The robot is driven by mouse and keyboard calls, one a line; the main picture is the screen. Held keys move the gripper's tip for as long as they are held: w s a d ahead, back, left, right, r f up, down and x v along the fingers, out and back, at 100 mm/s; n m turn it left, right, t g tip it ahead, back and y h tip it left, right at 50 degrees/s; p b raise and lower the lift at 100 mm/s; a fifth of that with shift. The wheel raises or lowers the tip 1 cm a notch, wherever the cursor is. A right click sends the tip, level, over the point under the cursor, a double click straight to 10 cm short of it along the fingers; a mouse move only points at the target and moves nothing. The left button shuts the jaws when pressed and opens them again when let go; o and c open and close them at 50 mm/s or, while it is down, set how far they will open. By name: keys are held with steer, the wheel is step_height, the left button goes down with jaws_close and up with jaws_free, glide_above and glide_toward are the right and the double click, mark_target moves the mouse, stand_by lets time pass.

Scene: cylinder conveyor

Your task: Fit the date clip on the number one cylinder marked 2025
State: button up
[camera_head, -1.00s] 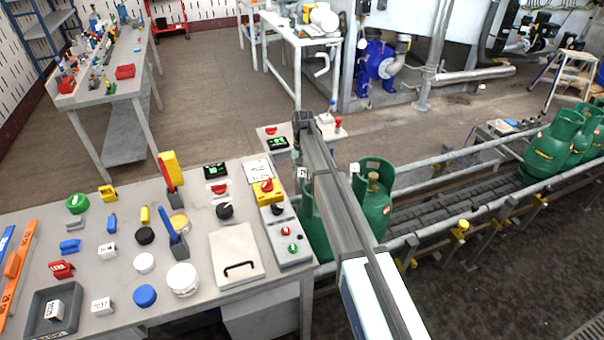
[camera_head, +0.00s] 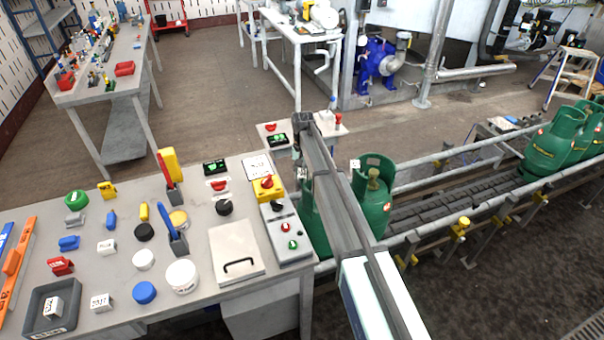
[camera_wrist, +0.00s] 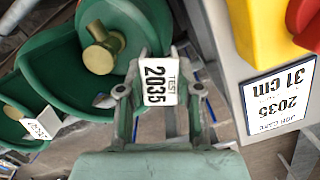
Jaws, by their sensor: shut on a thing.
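My gripper (camera_wrist: 160,100) is shut on a white date clip (camera_wrist: 158,82), which reads "TEST 2035". In the head view the gripper hangs at the arm's end above the nearest green cylinder (camera_head: 311,225), largely hidden behind my arm. In the wrist view the clip is at the right edge of this cylinder's green collar (camera_wrist: 150,30), with a brass valve (camera_wrist: 101,48) inside. I cannot tell whether clip and rim touch. A second green cylinder (camera_head: 374,200) stands to the right with a white tag (camera_head: 355,164) on its collar.
A job card (camera_wrist: 277,100) reads "2035" and "31 cm". The yellow-and-red switch box (camera_head: 266,188) stands close left of the cylinder. A grey tray (camera_head: 38,325) and loose clips (camera_head: 100,302) lie on the worktable. More cylinders (camera_head: 553,143) stand along the conveyor (camera_head: 450,197).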

mark_target(302, 170)
steer(key=shift+f+b, duration=0.4)
steer(key=shift+f, duration=0.8)
steer(key=o, duration=1)
steer(key=shift+r, duration=0.1)
steer(key=r, duration=0.4)
steer(key=w+r, duration=0.1)
steer(key=r, duration=0.6)
steer(key=shift+w+r, duration=0.25)
steer(key=shift+r, duration=0.15)
